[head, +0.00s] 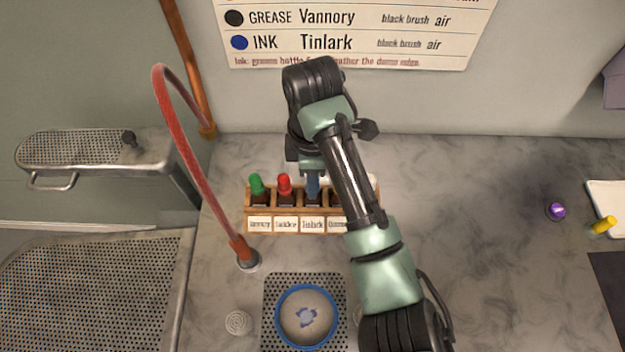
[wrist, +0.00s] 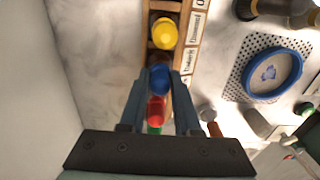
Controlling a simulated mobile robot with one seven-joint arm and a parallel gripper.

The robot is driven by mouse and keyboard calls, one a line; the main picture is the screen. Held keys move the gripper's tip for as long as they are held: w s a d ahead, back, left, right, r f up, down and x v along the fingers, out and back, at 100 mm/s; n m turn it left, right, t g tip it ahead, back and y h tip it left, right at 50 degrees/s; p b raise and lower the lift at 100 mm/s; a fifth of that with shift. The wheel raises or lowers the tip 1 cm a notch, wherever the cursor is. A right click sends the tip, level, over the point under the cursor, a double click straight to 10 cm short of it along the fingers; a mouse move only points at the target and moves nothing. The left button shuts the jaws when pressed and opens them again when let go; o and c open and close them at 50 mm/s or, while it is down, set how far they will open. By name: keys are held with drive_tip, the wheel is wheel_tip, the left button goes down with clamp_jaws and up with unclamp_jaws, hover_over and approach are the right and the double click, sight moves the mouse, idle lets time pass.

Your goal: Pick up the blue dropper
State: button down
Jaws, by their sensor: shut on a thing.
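The blue dropper (wrist: 159,80) shows its round blue top between the two fingers of my gripper (wrist: 160,77) in the wrist view. My gripper is shut on it. In the head view my gripper (head: 313,184) points down at the Tinlark slot of the wooden rack (head: 248,212), and its fingers and my arm hide the blue top. I cannot tell whether the dropper is raised from its slot.
Green (head: 256,184) and red (head: 284,183) droppers stand left in the rack; a yellow one (wrist: 163,33) shows in the wrist view. A blue-rimmed hoop with stained cloth (head: 306,316) lies in front. A red hose (head: 185,150) arches left. The right counter is mostly clear.

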drive_tip(key=shift+r, duration=0.1)
wheel_tip(320, 180, up, 10)
drive_tip(key=p, duration=0.4)
drive_tip(key=shift+s, duration=0.1)
idle(0.4)
